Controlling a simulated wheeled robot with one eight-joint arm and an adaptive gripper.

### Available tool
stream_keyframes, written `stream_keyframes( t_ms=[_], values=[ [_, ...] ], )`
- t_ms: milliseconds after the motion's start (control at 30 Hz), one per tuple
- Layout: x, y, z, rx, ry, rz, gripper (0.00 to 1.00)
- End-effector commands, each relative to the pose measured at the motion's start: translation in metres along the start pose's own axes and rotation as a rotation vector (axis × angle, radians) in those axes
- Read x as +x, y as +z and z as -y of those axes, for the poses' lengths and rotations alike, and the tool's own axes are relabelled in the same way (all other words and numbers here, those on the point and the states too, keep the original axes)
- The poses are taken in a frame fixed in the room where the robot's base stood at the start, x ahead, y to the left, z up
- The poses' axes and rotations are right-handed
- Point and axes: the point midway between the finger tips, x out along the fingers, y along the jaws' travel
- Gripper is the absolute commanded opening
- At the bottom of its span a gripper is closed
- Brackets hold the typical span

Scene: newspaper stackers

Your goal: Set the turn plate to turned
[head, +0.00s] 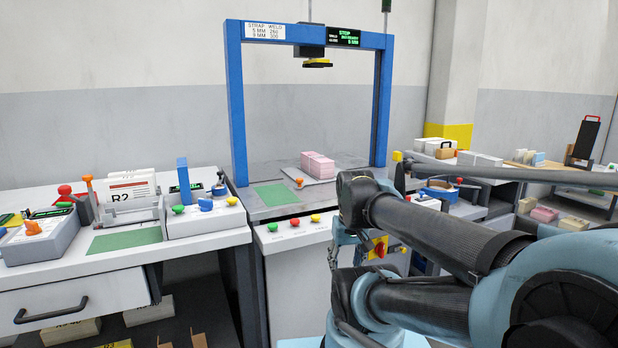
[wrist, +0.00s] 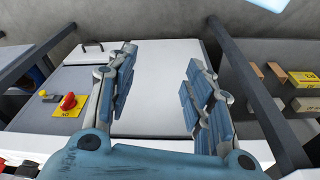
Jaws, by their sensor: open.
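A pale grey plate (head: 322,180), which looks like the turn plate, lies on the machine bed inside the blue strapping arch. A pink bundle (head: 318,164) sits on it, and an orange knob (head: 299,182) is at its front left corner. The plate is not recognizable in the wrist view. My gripper (wrist: 160,57) is open in the wrist view, with nothing between its fingers, over a white panel (wrist: 165,115). In the head view I cannot make out the gripper's fingers; my arm fills the lower right, clear of the plate in the picture.
The blue arch (head: 238,105) stands around the bed. Green, red and yellow buttons (head: 294,222) line its front. A red knob on a yellow plate (wrist: 68,101) is left of my gripper. A bench (head: 70,270) with holders stands left. A green mat (head: 276,195) is bare.

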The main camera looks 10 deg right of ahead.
Motion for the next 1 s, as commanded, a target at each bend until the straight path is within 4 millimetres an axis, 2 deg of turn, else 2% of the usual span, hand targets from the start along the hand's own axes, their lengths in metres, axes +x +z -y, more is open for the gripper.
stream_keyframes(
  t_ms=[300, 500, 700, 1000],
  values=[
    [-0.077, -0.086, 0.005, -0.054, -0.007, 0.036, 0.45],
    [-0.119, -0.145, 0.011, -0.092, -0.011, 0.061, 0.45],
    [-0.154, -0.206, 0.019, -0.129, -0.016, 0.086, 0.45],
    [-0.193, -0.299, 0.036, -0.185, -0.022, 0.123, 0.45]
  ],
)
